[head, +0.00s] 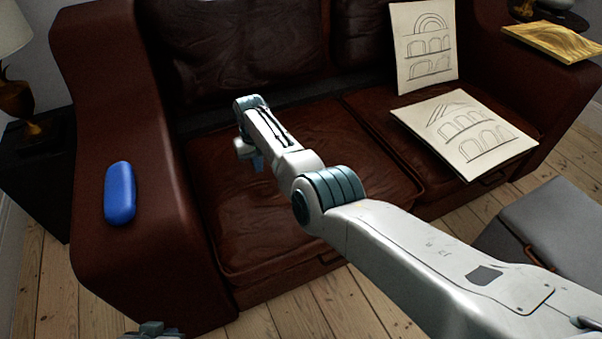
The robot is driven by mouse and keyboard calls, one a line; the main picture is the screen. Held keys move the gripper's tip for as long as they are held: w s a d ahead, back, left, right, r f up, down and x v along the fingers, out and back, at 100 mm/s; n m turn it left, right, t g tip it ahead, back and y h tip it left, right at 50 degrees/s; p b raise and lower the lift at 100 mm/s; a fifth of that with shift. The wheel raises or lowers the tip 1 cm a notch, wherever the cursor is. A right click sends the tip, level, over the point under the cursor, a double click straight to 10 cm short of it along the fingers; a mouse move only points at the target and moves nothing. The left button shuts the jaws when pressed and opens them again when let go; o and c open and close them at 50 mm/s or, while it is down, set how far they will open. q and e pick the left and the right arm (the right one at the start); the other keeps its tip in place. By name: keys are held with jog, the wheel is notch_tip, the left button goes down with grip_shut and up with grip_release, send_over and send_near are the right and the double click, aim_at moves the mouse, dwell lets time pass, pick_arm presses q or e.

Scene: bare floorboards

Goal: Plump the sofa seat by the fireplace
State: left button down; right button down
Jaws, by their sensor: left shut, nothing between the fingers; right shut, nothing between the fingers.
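The brown leather sofa (120,100) fills the view, with a left seat cushion (330,200) and a right seat cushion (375,118). The left cushion is creased. My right arm reaches across from the lower right, over the left cushion. My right gripper (258,164) is shut and empty, pointing down at the left cushion, partly hidden by its own wrist. I cannot tell whether it touches the leather. My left gripper (153,331) only just shows at the bottom edge, in front of the sofa; it is shut and empty. No fireplace is in view.
A blue case (119,194) lies on the left armrest. One arch drawing (425,45) leans on the backrest; another (466,135) lies on the right cushion. A gold-coloured flat item (556,42) rests on the right armrest. A grey box (550,225) stands at lower right.

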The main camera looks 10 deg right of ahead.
aim_at(260, 178)
jog(key=shift+f+b, duration=1.2)
jog(key=shift+f, duration=0.3)
jog(key=shift+f, duration=0.2)
jog(key=shift+r, duration=0.1)
notch_tip(260, 178, up, 2)
jog(key=shift+r+p, duration=0.15)
jog(key=shift+p, duration=1.1)
jog(key=shift+r, duration=0.35)
jog(key=shift+p, duration=0.3)
notch_tip(260, 178, up, 6)
jog(key=p, duration=0.6)
